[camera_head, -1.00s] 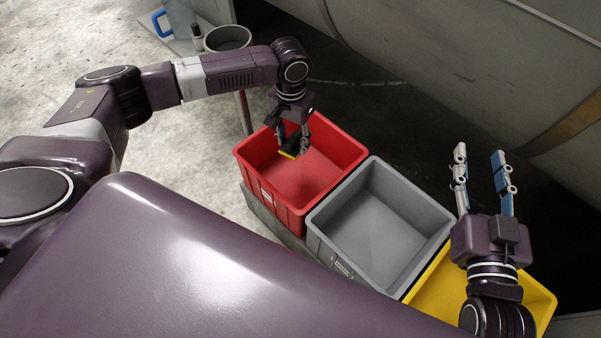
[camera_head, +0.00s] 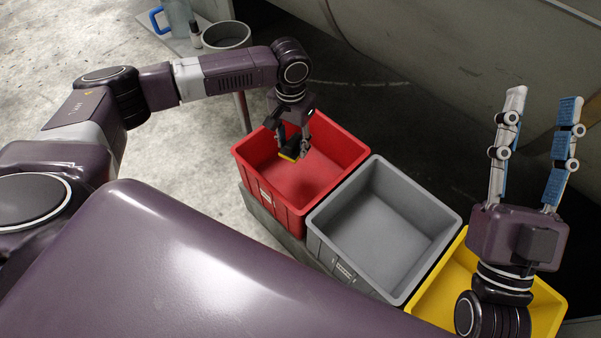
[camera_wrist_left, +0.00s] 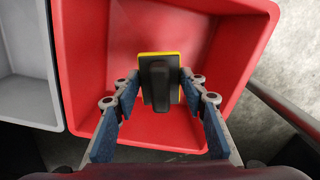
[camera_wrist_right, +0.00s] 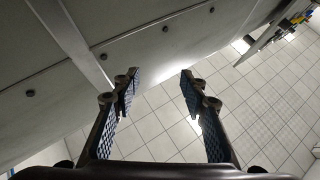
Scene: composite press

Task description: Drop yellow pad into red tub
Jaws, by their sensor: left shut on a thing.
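The yellow pad (camera_head: 287,157) has a black handle on its back. It also shows in the left wrist view (camera_wrist_left: 146,57), between the fingertips. My left gripper (camera_head: 296,148) is shut on it and holds it over the red tub (camera_head: 333,139), within the outline of the rim. The red tub fills much of the left wrist view (camera_wrist_left: 225,48), and its floor looks empty around the pad. How far the pad is above the floor I cannot tell. My right gripper (camera_head: 540,130) is open and empty, its fingers pointing up above the yellow tub.
A grey tub (camera_head: 385,220) stands right of the red one, and a yellow tub (camera_head: 437,292) beyond it; the visible parts of both are empty. A large grey panel (camera_head: 430,50) borders the back.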

